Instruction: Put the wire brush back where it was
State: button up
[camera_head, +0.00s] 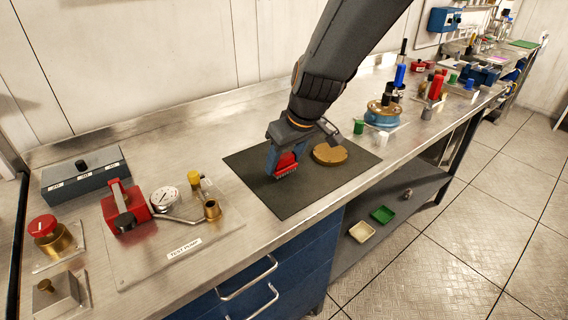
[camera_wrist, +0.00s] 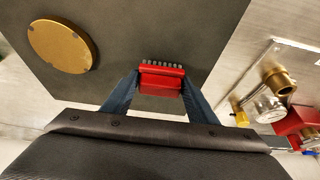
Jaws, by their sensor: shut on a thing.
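The wire brush (camera_head: 286,166) has a red body and short grey bristles. It is between the fingers of my gripper (camera_head: 285,160), over the dark mat (camera_head: 290,200). In the wrist view the brush (camera_wrist: 161,80) sits between the two blue fingers of my gripper (camera_wrist: 155,92), which is shut on it. Its bristles point away from the wrist, toward the mat. I cannot tell whether the bristles touch the mat. A round brass-coloured disc (camera_head: 330,153) lies on the same mat, right of the brush; it also shows in the wrist view (camera_wrist: 62,47).
A test pump plate (camera_head: 170,262) with a red pump and gauge stands left of the mat. A grey box (camera_head: 84,178) and a red-knobbed valve (camera_head: 50,236) are farther left. A blue-and-brass fitting (camera_head: 383,113) and several bottles stand to the right.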

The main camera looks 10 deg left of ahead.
jog(key=shift+f, duration=0.75)
jog(key=shift+f, duration=0.1)
jog(key=o, duration=1)
jog(key=shift+r, duration=0.25)
jog(key=b+v, duration=0.1)
jog(key=v, duration=1)
jog(key=shift+r+b, duration=0.3)
jog(key=shift+r, duration=0.05)
